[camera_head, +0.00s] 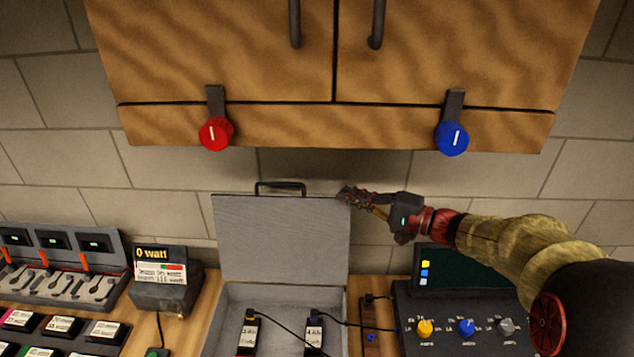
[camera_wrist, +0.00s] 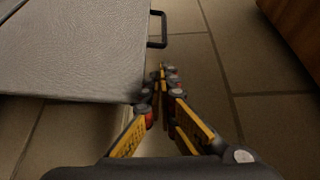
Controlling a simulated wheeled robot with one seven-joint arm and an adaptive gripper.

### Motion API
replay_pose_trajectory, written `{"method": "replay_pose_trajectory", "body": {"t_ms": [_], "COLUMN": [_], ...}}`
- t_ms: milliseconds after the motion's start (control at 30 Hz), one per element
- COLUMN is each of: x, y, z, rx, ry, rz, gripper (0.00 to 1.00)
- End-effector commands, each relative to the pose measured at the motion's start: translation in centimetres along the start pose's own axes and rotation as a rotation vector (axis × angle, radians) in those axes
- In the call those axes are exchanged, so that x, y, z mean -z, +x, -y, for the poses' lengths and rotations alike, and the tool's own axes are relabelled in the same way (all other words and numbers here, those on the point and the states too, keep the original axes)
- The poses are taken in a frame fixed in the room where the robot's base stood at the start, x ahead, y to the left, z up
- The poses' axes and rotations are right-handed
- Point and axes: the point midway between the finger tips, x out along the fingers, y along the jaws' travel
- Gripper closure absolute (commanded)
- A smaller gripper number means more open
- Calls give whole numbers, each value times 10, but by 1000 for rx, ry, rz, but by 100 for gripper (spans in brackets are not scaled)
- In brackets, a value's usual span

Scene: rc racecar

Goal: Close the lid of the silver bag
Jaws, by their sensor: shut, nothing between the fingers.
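The silver bag is an open grey case (camera_head: 222,322) on the bench, at the bottom middle of the head view. Its lid (camera_head: 282,240) stands upright at the back, with a dark handle (camera_head: 280,185) on its top edge. The lid (camera_wrist: 75,45) and handle (camera_wrist: 159,28) also show at the upper left of the wrist view. My gripper (camera_head: 345,194) is shut and empty at the lid's top right corner, to the right of the handle. In the wrist view its fingertips (camera_wrist: 165,72) are just beside the lid's edge. I cannot tell whether they touch it.
Two battery packs (camera_head: 246,335) (camera_head: 314,336) with black cables are in the case. A charger box (camera_head: 167,290) stands to the left, and a black panel with coloured knobs (camera_head: 466,328) to the right. A wooden cabinet (camera_head: 230,60) with red and blue knobs hangs above.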

Motion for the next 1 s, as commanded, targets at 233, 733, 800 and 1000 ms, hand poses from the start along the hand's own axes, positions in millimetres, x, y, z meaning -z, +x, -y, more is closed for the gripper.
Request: {"method": "replay_pose_trajectory", "body": {"t_ms": [233,733,800,1000], "x": [10,10,10,11], "y": [12,90,94,100], "z": [1,3,3,4], "rx": [28,26,26,26], "ry": [4,4,5,4], "rz": [-16,-16,-17,-18], "gripper": [100,100,100,100]}}
